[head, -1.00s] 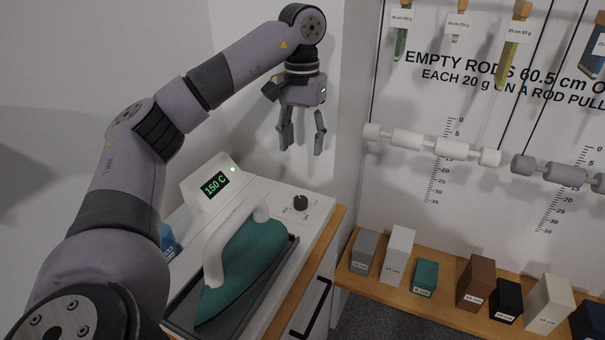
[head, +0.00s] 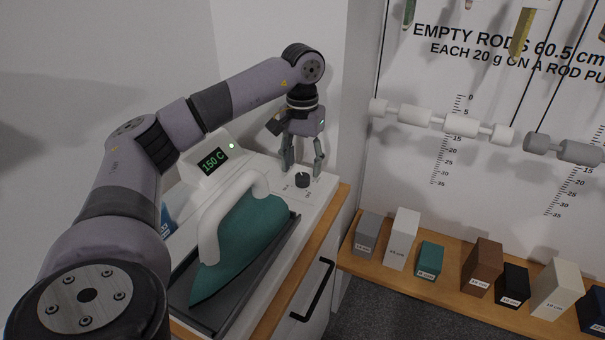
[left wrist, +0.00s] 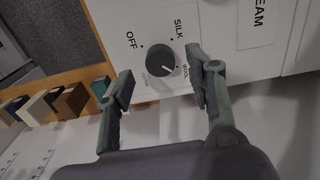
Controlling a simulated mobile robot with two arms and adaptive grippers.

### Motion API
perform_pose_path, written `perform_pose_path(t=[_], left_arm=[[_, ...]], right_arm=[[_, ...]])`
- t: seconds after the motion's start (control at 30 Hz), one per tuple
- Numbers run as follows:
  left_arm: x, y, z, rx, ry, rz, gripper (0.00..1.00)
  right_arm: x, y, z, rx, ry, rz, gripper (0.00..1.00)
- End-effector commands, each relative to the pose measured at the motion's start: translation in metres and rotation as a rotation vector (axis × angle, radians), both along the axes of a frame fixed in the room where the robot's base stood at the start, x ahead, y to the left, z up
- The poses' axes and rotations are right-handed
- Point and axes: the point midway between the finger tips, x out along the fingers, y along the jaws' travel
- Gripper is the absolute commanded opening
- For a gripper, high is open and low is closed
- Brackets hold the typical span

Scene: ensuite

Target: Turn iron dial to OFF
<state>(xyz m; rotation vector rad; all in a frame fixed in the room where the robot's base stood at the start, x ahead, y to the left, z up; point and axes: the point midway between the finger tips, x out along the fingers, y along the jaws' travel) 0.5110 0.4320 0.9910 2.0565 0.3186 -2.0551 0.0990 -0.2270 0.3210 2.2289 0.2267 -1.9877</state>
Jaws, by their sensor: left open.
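The iron dial (head: 302,180) is a small dark round knob on the white top of the ironing station. In the left wrist view the dial (left wrist: 158,56) has a white pointer mark aimed toward the WOOL side, away from OFF (left wrist: 131,40). SILK is also readable; another label is too small to read. My left gripper (head: 303,168) is open and points down just above the dial. In the left wrist view its fingers (left wrist: 160,70) lie on either side of the dial, apart from it. My right gripper is not in view.
The teal iron (head: 240,245) with a white handle rests on a dark tray left of the dial. A display (head: 212,160) reads 150 C. Several labelled blocks (head: 403,238) stand on a wooden shelf at the right. A grey-white wall edge stands close behind the gripper.

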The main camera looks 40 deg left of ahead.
Motion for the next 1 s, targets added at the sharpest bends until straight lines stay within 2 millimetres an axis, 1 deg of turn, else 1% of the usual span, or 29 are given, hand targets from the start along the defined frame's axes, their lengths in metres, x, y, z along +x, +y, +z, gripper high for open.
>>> perform_pose_path(t=[0.03,0.1,0.2,0.4,0.57,1.0], left_arm=[[-0.001,0.000,-0.008,0.001,0.003,0.001,0.49],[-0.001,0.000,-0.017,0.001,0.003,0.001,0.49],[0.000,0.000,-0.025,0.001,0.001,0.000,0.49],[0.000,0.000,-0.030,0.000,0.000,0.000,0.49],[0.000,0.000,-0.030,0.000,0.000,0.000,0.49],[0.000,0.000,-0.030,0.000,0.000,0.000,0.21]], right_arm=[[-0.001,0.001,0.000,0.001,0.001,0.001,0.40],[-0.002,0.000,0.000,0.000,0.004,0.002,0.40],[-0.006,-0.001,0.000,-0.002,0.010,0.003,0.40],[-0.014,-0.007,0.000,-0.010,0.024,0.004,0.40],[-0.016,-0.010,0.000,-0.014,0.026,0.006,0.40],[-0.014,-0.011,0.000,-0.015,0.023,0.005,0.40]])
